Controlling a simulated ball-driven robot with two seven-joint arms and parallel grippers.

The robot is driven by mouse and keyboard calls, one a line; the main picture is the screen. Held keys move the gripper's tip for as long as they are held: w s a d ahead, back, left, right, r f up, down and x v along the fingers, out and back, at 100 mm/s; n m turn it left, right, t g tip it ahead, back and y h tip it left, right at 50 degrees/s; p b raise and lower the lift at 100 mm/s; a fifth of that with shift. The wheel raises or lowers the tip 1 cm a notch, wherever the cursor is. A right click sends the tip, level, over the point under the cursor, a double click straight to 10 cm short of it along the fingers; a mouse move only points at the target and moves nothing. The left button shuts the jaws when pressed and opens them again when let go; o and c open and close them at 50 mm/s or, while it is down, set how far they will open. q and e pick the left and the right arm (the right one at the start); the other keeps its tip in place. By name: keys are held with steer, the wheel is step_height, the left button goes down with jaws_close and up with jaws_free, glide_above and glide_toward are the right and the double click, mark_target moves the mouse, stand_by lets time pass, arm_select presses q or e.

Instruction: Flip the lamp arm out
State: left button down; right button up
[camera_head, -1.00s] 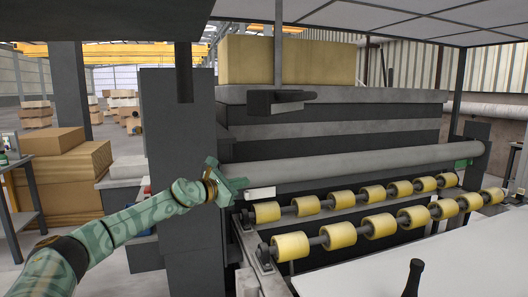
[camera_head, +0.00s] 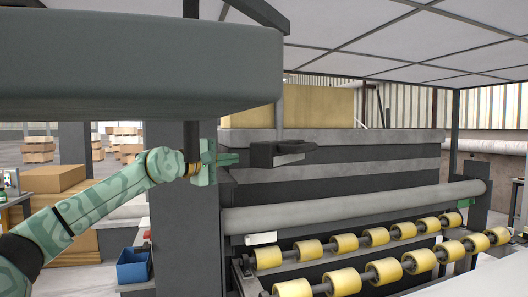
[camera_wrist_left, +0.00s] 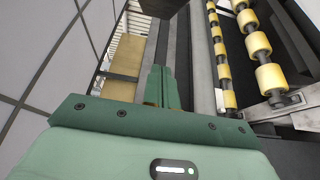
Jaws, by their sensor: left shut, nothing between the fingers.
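A dark flat piece (camera_head: 280,152) on a thin vertical post hangs in front of the machine in the head view. It may be the lamp arm; I cannot tell for sure. My left gripper (camera_head: 234,158) is just left of it, with green fingers shut and empty, pointing toward it. I cannot tell from the head view whether they touch. In the left wrist view the shut fingers (camera_wrist_left: 163,84) point up the picture toward a dark block (camera_wrist_left: 163,7) at the top edge, with a gap between. My right gripper is not in view.
A large dark overhead box (camera_head: 130,70) fills the upper left, close to my arm. A dark pillar (camera_head: 185,240) stands behind the arm. A long grey roller (camera_head: 350,203) and yellow rollers (camera_head: 345,282) lie below and right. A blue bin (camera_head: 133,266) is lower left.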

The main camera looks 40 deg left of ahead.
arm_select(q)
steer(key=w+d+p, duration=0.4)
steer(key=w, duration=0.5)
steer(key=shift+w, duration=0.3)
steer(key=shift+d+p, duration=0.2)
steer(key=shift+p, duration=0.1)
